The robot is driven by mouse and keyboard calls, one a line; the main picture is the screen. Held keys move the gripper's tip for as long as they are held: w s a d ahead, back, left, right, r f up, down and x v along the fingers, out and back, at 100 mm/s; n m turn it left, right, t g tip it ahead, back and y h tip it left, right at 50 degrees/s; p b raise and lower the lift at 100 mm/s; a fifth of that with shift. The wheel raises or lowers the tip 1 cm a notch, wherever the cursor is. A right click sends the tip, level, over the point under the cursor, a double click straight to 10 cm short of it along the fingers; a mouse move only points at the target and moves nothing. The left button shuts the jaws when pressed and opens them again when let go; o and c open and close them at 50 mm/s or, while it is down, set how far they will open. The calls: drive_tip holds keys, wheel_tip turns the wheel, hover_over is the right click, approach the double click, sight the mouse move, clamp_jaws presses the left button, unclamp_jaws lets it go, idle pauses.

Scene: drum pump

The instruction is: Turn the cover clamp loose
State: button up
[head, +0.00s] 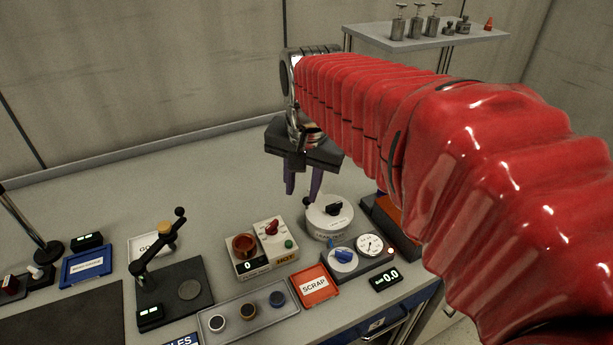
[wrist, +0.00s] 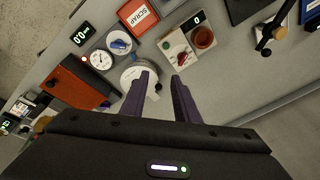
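A white round drum (head: 326,222) stands on the bench, with a black clamp knob (head: 333,208) on its lid. I take this knob to be the cover clamp. In the wrist view the drum (wrist: 130,74) is partly hidden behind one purple finger. My gripper (head: 303,192) hangs above and behind the drum in the head view, with its fingers pointing down. In the wrist view my gripper's fingers (wrist: 162,77) stand apart with nothing between them. The gripper is open and does not touch the clamp.
A gauge (head: 369,244) and blue knob (head: 343,255) sit in front of the drum. An orange box (head: 395,226) is close on its right. The HOT unit (head: 272,228) stands left, and a red SCRAP tray (head: 315,286) in front. The bench behind is clear.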

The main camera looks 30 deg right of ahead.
sight(334, 204)
drive_tip(key=w+d+f+m+g, duration=0.1)
drive_tip(key=w+d+m, duration=0.3)
drive_tip(key=d, duration=0.3)
drive_tip(key=w+d+f+m+g, duration=0.1)
drive_tip(key=w+d+f+m, duration=0.1)
drive_tip(key=d+m, duration=0.3)
drive_tip(key=shift+w+d+g+y, duration=0.3)
drive_tip(key=shift+w+d+g, duration=0.1)
drive_tip(key=shift+w+d, duration=0.5)
wheel_tip(334, 204, down, 14)
drive_tip(key=shift+r, duration=0.1)
drive_tip(key=shift+c, duration=0.4)
clamp_jaws()
